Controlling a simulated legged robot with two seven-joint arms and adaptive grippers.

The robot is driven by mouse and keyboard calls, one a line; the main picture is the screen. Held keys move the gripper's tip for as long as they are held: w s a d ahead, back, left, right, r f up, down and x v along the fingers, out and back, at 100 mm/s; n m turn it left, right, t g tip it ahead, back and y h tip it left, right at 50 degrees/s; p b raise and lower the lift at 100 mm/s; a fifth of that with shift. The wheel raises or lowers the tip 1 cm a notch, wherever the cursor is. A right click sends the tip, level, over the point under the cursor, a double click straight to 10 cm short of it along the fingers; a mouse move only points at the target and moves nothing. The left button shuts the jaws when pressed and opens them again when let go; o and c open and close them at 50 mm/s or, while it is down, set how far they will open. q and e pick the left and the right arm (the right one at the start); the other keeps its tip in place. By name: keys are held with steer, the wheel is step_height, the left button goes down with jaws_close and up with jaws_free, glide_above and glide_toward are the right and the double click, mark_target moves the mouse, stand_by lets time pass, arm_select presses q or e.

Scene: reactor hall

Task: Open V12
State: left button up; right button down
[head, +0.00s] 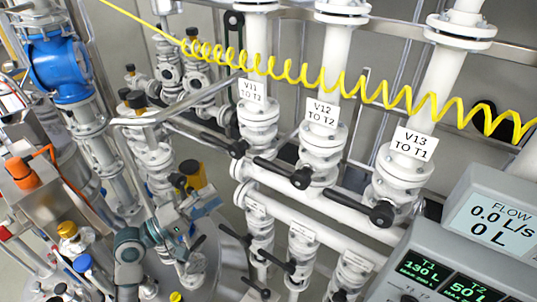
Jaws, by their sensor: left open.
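The V12 valve (321,141) is a white flanged valve on the middle vertical pipe. Its sign reads "V12 TO T2" (322,113). Its black lever handle (276,170) points out to the left, across the pipe, from a round black hub. My left gripper (195,222) is open, left of and below the V12 handle and apart from it. Its fingers are small and hard to make out against the pipework. My right gripper is not in view.
V11 (254,118) on the left and V13 (401,174) on the right have similar black levers. Smaller valves (300,244) sit below. A yellow coiled hose (330,84) crosses above. A grey flow panel (470,245) fills the lower right, reading 0.0 L/s.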

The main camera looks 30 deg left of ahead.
mark_target(270, 167)
arm_select(q)
steer(key=p+x, duration=0.4)
steer(key=x, duration=1.2)
steer(key=shift+w+r, duration=0.1)
steer(key=shift+w, duration=0.15)
steer(key=shift+d, duration=0.4)
steer(key=shift+d+r, duration=0.1)
steer(key=shift+d, duration=0.1)
steer(key=shift+c, duration=1)
steer(key=shift+s+d, duration=0.1)
steer(key=shift+d, duration=0.1)
jaws_close()
steer(key=shift+a, duration=0.1)
